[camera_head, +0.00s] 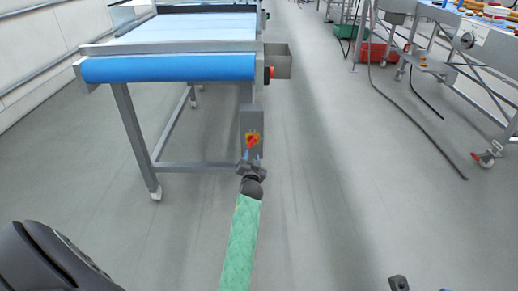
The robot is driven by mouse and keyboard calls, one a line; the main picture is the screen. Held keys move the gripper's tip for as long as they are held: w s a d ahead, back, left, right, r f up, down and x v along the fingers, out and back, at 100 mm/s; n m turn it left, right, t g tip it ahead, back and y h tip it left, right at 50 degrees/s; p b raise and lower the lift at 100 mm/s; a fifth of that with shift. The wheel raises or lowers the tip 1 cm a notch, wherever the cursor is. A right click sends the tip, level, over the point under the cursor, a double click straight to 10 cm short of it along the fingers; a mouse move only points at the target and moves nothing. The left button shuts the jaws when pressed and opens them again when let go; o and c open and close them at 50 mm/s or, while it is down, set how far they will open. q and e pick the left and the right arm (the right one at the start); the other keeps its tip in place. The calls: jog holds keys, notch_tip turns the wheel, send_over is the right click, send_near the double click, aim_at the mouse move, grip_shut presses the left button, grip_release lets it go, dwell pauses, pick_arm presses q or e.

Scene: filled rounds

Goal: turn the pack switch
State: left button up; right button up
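The switch (252,139) is a red knob on a yellow plate. It sits on the front of a grey box (252,119) at the right front leg of the conveyor. My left arm, in a green sleeve, reaches up from the bottom of the camera_head view. Its dark gripper (251,162) is just below the knob in the picture; the knob stays fully visible. The fingers are too small to tell whether they are apart, and contact with the box cannot be told. Small dark parts at the bottom right edge may be my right gripper, mostly cut off.
A wheeled workbench (492,60) stands at the upper right, with a red crate (378,53) and black cables on the floor. The middle floor is clear.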

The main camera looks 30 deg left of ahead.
aim_at(252, 141)
pick_arm(q)
jog(key=b+x, duration=0.1)
jog(key=x, duration=0.6)
jog(key=shift+w+r, duration=0.3)
jog(key=shift+w, duration=0.1)
grip_shut()
